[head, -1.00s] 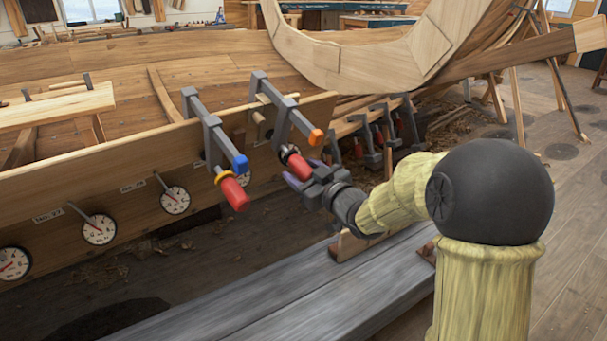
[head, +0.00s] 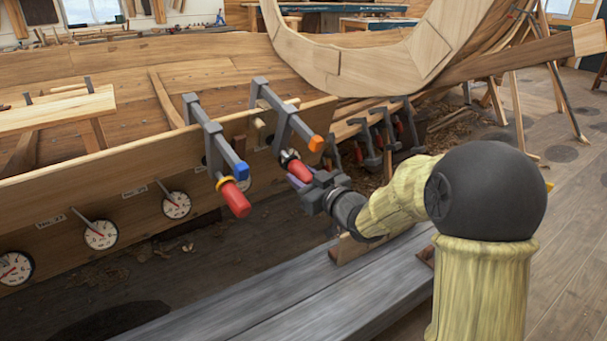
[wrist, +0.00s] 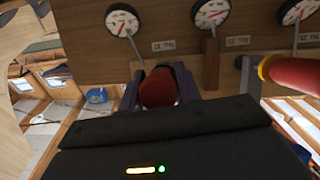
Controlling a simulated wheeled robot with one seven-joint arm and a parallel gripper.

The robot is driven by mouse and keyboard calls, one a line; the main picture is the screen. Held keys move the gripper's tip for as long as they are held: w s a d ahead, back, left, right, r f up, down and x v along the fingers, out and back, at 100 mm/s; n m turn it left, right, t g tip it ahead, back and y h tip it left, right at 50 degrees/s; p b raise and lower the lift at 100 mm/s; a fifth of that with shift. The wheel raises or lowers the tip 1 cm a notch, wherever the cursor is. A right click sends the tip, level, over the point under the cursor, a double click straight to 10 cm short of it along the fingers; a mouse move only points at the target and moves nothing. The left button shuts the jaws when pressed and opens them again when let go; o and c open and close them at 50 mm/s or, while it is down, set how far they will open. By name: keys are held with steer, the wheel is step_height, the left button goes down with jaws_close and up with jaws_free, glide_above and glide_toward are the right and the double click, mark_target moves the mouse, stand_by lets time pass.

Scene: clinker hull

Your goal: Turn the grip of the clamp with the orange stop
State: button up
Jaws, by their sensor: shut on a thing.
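The clamp with the orange stop (head: 316,143) sits over the top edge of the hull plank. Its red grip (head: 299,171) slopes down to the right, into my gripper (head: 317,187). My gripper is shut on this red grip, and its fingers hide the grip's lower end. In the wrist view the end of the red grip (wrist: 158,88) shows between the two dark fingers. A second clamp with a blue stop (head: 240,170) stands to the left, its red grip (head: 235,198) free. That grip also shows at the right of the wrist view (wrist: 295,75).
Several round dials (head: 100,234) line the hull plank (head: 140,165) below the clamps. More clamps with red grips (head: 388,135) hang behind my gripper. A grey plank (head: 240,305) lies below my arm. A curved wooden frame (head: 340,65) rises above.

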steer(key=m+y+p, duration=0.1)
steer(key=p, duration=0.1)
steer(key=m+g+p, duration=0.1)
steer(key=p, duration=0.2)
steer(key=shift+r+y+p, duration=0.3)
steer(key=shift+y, duration=0.1)
steer(key=m+g+y+p, duration=0.1)
steer(key=m+p, duration=0.1)
steer(key=p, duration=0.3)
steer(key=shift+g, duration=0.3)
steer(key=m+g+y+p, duration=0.1)
steer(key=m+y+p, duration=0.1)
steer(key=p, duration=0.2)
steer(key=shift+f, duration=0.1)
steer(key=shift+s+f+m+g+y+p, duration=0.1)
steer(key=shift+f+m+g+y+p, duration=0.1)
steer(key=shift+m+y+p, duration=0.4)
steer(key=shift+s+f+m+g+y+p, duration=0.1)
steer(key=shift+m+g+y+p, duration=0.15)
steer(key=shift+m+p, duration=0.65)
steer(key=o, duration=1)
steer(key=shift+c, duration=0.2)
steer(key=shift+o, duration=0.2)
steer(key=shift+r, duration=0.1)
steer(key=shift+a, duration=0.1)
